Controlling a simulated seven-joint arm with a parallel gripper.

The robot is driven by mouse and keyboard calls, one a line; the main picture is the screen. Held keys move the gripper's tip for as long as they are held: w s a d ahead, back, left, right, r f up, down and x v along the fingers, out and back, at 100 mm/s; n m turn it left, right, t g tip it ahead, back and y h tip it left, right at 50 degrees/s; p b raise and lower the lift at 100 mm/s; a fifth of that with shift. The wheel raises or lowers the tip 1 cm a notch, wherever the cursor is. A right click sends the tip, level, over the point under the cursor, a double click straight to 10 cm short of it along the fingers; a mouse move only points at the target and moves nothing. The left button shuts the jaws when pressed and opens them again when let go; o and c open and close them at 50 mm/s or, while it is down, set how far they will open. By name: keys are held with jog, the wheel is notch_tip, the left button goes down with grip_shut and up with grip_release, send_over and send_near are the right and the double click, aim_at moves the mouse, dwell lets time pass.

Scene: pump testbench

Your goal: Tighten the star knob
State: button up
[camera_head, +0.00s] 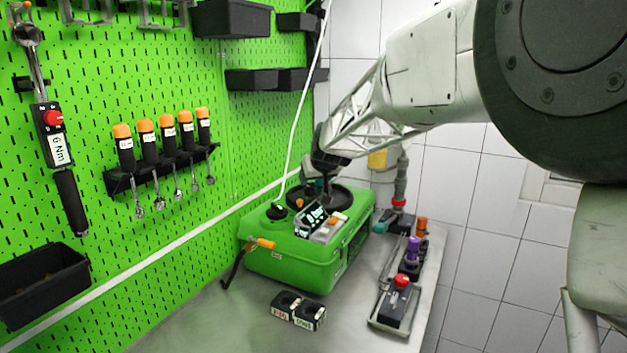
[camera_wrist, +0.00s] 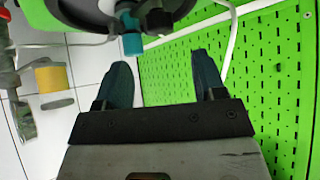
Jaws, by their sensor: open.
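The green pump case (camera_head: 290,255) stands on the bench with a round black top. My gripper (camera_wrist: 160,60) is open, its two dark teal fingers apart with nothing between them. In the head view the dark gripper (camera_head: 326,164) is over the black top of the case, and its fingertips are hard to make out. In the wrist view a black lobed part, which may be the star knob (camera_wrist: 160,18), sits beyond the fingertips, beside a teal cylindrical fitting (camera_wrist: 132,40). The fingers appear apart from both. The knob cannot be made out in the head view.
A green pegboard (camera_head: 235,130) with a row of orange-capped tools (camera_head: 160,140) stands at the left. A black block (camera_head: 298,310) lies in front of the case. A tray (camera_head: 397,305) with a red-knobbed part is at the right. White hose runs up behind the case.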

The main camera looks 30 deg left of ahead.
aim_at(308, 187)
jog(key=shift+a, duration=0.1)
jog(key=a+n+g+h, duration=0.1)
jog(key=n, duration=0.1)
jog(key=w+a+n+g+h, duration=0.1)
jog(key=n, duration=0.1)
jog(key=w+a+n+g+h, duration=0.1)
jog(key=shift+w+a+r+n+g, duration=0.15)
jog(key=shift+a+r+n+g, duration=0.15)
jog(key=shift+n+g, duration=0.1)
jog(key=shift+w+a+r+n+g+h, duration=0.2)
jog(key=shift+n+g+h, duration=0.15)
jog(key=shift+n, duration=0.2)
jog(key=shift+w+a+r+n+g+h, duration=0.1)
jog(key=shift+w+n+g+h, duration=0.15)
jog(key=shift+n+h, duration=0.25)
jog(key=shift+w+r+n+g+h, duration=0.25)
jog(key=shift+r+n+g+h, duration=0.35)
jog(key=shift+n+h, duration=0.45)
jog(key=shift+f, duration=0.1)
jog(key=shift+f, duration=3.85)
